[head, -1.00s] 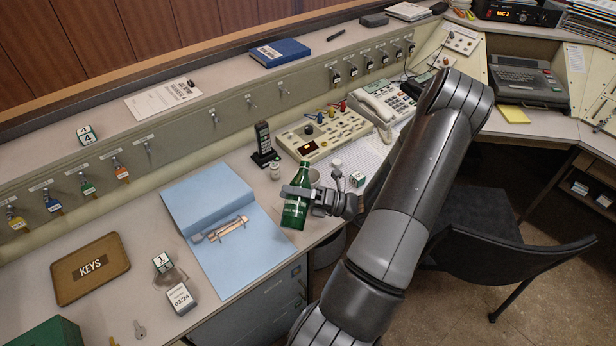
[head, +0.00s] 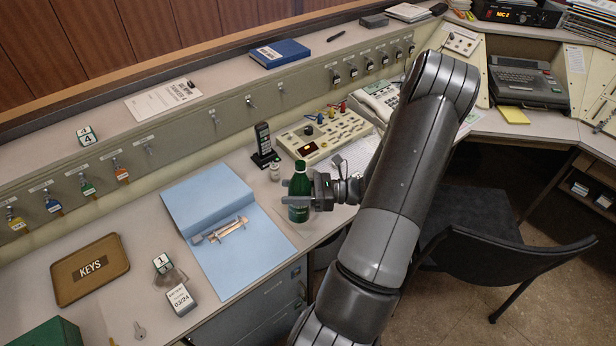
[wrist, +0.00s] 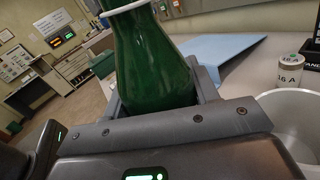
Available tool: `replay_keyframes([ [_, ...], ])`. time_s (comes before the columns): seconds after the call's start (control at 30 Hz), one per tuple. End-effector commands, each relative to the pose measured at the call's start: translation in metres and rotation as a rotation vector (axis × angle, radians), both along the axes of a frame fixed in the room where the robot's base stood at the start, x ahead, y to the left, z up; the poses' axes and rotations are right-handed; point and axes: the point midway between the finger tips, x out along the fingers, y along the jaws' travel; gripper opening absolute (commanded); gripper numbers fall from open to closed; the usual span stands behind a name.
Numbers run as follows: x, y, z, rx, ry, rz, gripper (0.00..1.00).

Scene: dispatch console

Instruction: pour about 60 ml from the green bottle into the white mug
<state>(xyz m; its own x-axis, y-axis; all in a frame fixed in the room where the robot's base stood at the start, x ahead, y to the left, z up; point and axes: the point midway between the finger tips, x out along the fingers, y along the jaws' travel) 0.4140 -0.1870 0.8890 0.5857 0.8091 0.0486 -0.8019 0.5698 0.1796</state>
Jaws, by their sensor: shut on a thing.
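The green bottle (head: 299,214) stands close to upright in the head view, over the desk's front part just right of the blue folder. My gripper (head: 297,193) is shut around its body. In the wrist view the bottle (wrist: 155,62) fills the space between the fingers, with a white ring at its neck. Its liquid level cannot be made out. A white mug (wrist: 301,112) shows at the right edge of the wrist view, beside the gripper, open side up and partly cut off. What it holds cannot be told. In the head view my gripper and arm hide the mug.
The open blue folder (head: 240,255) lies left of the bottle. A handset in its cradle (head: 264,146), a small white jar (head: 275,172) and a switch panel (head: 325,135) stand behind. A keys tray (head: 90,269) is far left. A black chair (head: 515,255) stands right.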

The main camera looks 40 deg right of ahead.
Motion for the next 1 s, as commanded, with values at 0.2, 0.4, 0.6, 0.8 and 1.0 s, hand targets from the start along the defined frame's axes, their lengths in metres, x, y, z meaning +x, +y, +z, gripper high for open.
replay_keyframes([
  [0.2,0.0001,0.0003,-0.0015,-0.102,-0.083,0.000,0.27],
  [0.4,0.0002,0.0004,-0.0027,-0.142,-0.116,-0.001,0.27],
  [0.6,0.0002,0.0004,-0.0029,-0.147,-0.119,-0.001,0.27],
  [0.8,0.0002,0.0004,-0.0028,-0.146,-0.119,-0.001,0.27],
  [1.0,0.0002,0.0004,-0.0028,-0.146,-0.119,-0.001,0.27],
])
